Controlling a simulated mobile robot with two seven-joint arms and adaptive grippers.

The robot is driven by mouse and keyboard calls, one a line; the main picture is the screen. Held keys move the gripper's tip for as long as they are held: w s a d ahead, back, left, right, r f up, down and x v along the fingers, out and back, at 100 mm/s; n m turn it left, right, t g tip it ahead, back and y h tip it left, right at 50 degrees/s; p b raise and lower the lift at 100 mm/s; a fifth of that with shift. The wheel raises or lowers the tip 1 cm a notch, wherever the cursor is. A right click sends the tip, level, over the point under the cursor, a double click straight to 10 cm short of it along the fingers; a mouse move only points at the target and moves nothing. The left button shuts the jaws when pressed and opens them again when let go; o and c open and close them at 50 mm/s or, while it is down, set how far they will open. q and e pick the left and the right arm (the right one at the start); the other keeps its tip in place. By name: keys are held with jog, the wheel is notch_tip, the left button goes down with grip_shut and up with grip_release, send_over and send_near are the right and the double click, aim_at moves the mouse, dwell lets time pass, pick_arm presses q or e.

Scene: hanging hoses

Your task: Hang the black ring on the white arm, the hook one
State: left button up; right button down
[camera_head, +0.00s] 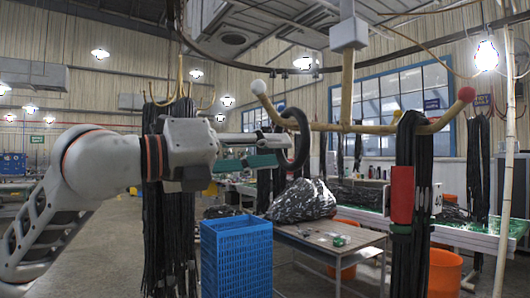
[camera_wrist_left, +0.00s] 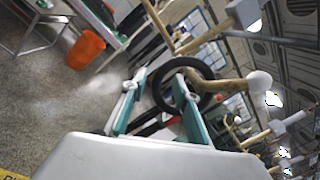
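The black ring (camera_head: 296,138) is upright beside the wooden arm with the white ball end (camera_head: 258,87). In the wrist view the ring (camera_wrist_left: 163,92) overlaps this arm (camera_wrist_left: 232,85), which appears to pass through its opening. I cannot tell whether its weight rests on the arm. My left gripper (camera_head: 271,148) is at the ring's left side. In the wrist view its teal fingers (camera_wrist_left: 160,75) stand apart. One finger overlaps the ring; I cannot tell whether they touch. My right gripper is not in view.
The arm with the red ball (camera_head: 466,94) carries dark hoses (camera_head: 412,180). A blue crate (camera_head: 236,255) stands below my left arm. A table (camera_head: 335,247) bears a dark wrapped bundle (camera_head: 302,201). More hoses (camera_head: 165,240) hang behind my left arm.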

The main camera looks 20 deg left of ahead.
pick_arm(q)
jog(key=v, duration=1.2)
